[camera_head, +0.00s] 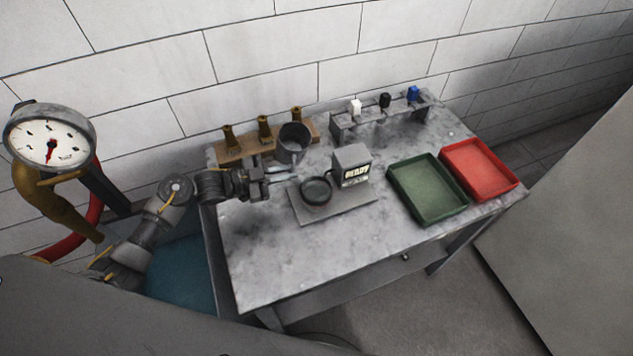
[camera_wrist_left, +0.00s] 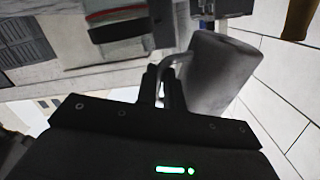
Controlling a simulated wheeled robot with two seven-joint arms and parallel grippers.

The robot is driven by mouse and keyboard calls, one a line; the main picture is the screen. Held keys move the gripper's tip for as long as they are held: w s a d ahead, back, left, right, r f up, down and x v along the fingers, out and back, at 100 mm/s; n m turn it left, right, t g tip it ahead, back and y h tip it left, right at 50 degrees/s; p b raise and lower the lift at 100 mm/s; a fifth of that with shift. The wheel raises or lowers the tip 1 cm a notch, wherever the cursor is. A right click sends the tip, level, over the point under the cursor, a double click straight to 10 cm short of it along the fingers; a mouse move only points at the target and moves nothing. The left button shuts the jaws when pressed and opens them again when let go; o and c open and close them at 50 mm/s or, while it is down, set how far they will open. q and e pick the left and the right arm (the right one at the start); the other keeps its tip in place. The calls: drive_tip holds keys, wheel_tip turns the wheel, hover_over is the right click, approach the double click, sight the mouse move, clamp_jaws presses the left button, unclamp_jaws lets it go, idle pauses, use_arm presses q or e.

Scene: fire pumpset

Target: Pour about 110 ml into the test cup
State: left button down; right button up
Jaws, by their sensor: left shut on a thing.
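A grey jug (camera_head: 294,143) stands out near the back left of the table, its dark mouth facing up; I cannot tell how full it is. My left gripper (camera_head: 280,172) is shut on the jug's handle. In the left wrist view the fingers (camera_wrist_left: 163,88) close on the handle, with the jug's body (camera_wrist_left: 218,72) beside them. The jug looks about upright; whether it touches the table is hard to tell. The round test cup (camera_head: 316,191) sits on a grey base plate (camera_head: 345,207), just right of and nearer than my gripper. My right gripper is out of view.
A display box (camera_head: 351,166) reading "READY" stands beside the cup. A wooden rack with brass nozzles (camera_head: 264,130) is behind the gripper. A green tray (camera_head: 428,215) and a red tray (camera_head: 500,185) lie right. The table's front left is clear.

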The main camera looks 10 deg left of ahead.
use_arm(q)
drive_tip(key=n, duration=0.1)
drive_tip(key=n+h+p, duration=0.1)
drive_tip(key=w+r+n, duration=0.1)
drive_tip(key=shift+a+n+p, duration=0.3)
drive_tip(key=shift+a+n, duration=0.1)
idle(1.1)
